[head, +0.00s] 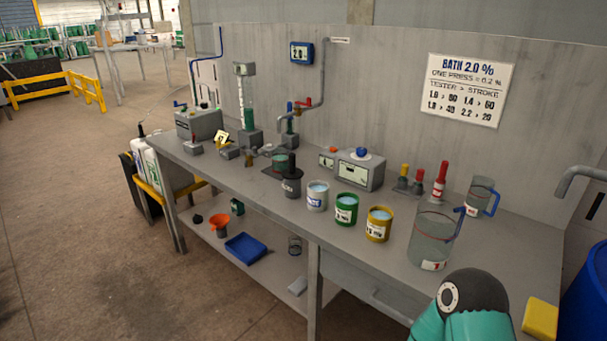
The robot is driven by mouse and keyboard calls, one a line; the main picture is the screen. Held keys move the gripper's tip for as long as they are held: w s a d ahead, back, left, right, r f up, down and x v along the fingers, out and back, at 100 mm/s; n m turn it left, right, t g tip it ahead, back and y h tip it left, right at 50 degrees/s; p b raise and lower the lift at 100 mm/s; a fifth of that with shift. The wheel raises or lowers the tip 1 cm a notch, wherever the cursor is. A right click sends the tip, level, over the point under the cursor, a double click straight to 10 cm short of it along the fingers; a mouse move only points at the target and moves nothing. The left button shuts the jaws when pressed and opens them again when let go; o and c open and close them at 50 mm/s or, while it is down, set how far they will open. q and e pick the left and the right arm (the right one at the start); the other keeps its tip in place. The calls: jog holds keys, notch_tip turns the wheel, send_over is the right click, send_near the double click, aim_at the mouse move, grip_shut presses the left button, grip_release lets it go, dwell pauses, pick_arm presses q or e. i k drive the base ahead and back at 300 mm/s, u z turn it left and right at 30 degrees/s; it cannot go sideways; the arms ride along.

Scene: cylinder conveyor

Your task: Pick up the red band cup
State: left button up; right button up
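No cup with a plain, unmistakable red band shows in the head view. A large clear beaker (431,246) stands upright near the front right of the bench, with a thin reddish line near its rim and a red mark low on its side. A clear jug (480,199) with a blue handle and a small red label stands behind it to the right. A white cup (317,199), a green cup (346,212) and a yellow cup (379,227) stand in a row to the left. A teal and black arm link of mine is in front at bottom right. Neither gripper shows.
The grey bench (330,239) runs along a wall. A grey box (360,173) and red- and yellow-topped bottles stand behind the cups. A yellow block (540,319) lies at the right, beside a blue drum (585,292). A pipe (580,176) juts in from the right.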

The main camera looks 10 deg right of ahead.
aim_at(279, 156)
jog(key=z, duration=0.15)
jog(key=k, duration=0.15)
jog(key=z, duration=0.15)
jog(key=i, duration=1.05)
jog(key=u, duration=0.9)
jog(key=k, duration=0.4)
jog(key=u, duration=0.05)
jog(key=i, duration=0.5)
jog(key=z, duration=0.15)
